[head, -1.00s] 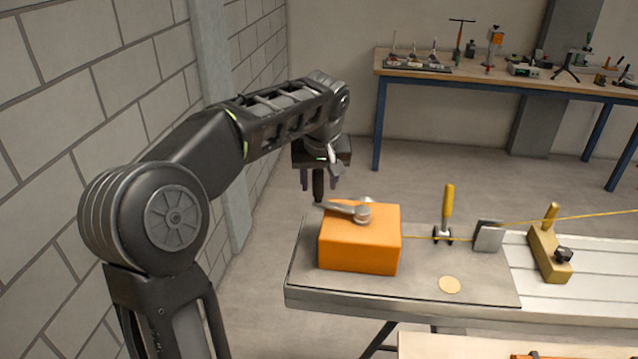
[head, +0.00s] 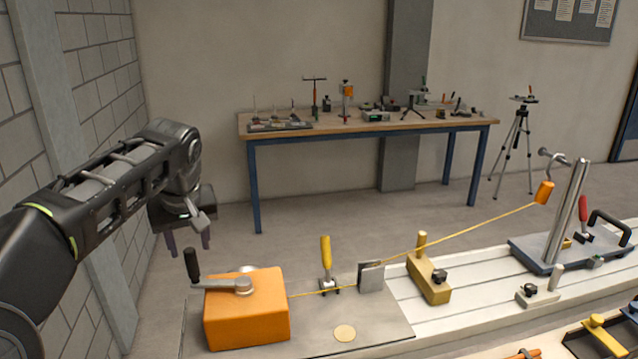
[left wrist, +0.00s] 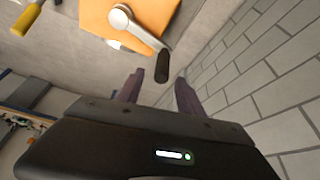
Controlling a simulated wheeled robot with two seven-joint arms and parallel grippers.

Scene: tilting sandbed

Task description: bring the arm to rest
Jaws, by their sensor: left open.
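My left arm comes in from the left in the head view. Its gripper (head: 188,243) is open and empty, with its fingers pointing down, above and a little left of the crank handle's black grip (head: 191,265). The crank (head: 228,285) is a grey lever on top of the orange box (head: 245,318). In the left wrist view, the two dark fingers (left wrist: 155,88) are apart, with the black grip (left wrist: 162,66) beyond them and not between them. The crank arm (left wrist: 135,28) and orange box (left wrist: 95,15) show at the top. My right gripper is in neither view.
A yellow cord (head: 470,228) runs from the orange box past a yellow-handled clamp (head: 325,262) and a wooden block (head: 428,280) to an orange piece (head: 544,192) near a post. A block wall (head: 100,80) stands close on the left. A workbench (head: 370,127) stands behind.

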